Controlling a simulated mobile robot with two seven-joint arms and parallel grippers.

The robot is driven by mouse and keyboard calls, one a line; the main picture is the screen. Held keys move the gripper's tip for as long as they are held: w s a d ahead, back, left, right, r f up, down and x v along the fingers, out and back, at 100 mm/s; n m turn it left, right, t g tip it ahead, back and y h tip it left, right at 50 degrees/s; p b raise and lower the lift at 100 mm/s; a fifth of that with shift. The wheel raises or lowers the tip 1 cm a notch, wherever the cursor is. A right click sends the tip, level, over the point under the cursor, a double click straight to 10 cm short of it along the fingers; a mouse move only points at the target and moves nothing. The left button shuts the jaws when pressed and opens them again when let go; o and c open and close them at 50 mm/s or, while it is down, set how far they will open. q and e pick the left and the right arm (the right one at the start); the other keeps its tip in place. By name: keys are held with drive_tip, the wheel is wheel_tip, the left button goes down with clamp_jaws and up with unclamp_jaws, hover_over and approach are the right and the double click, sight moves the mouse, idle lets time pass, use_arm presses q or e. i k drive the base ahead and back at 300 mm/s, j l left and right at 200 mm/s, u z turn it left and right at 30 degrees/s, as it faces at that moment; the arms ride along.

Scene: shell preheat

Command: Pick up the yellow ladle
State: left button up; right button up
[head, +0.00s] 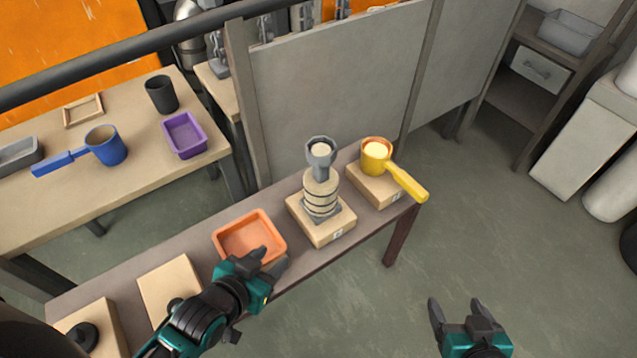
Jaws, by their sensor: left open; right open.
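The yellow ladle (409,183) rests on a wooden block at the right end of the near table. Its round cup is at the upper left and its handle points down to the right, past the block. The cup shows a pale yellow top. My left gripper (270,262) is over the front edge of the orange tray (222,239), left of the ladle and apart from it. It looks empty. My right gripper (457,309) is open and empty over the floor, below and right of the ladle.
A grey device with a ringed cream column (321,194) stands on a block (337,232) between the tray and the ladle. A grey partition (330,95) rises behind. A blue ladle (105,145) and purple tray (184,134) are on the far-left table.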

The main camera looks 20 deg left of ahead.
sight(376, 151)
drive_tip(key=i+l, duration=0.1)
drive_tip(key=l, duration=0.25)
drive_tip(key=i+l, duration=0.15)
drive_tip(key=l, duration=0.2)
drive_tip(key=i+l, duration=0.1)
drive_tip(key=l, duration=0.25)
drive_tip(key=i+l, duration=0.15)
drive_tip(key=l, duration=0.25)
drive_tip(key=i+l, duration=0.1)
drive_tip(key=l, duration=0.25)
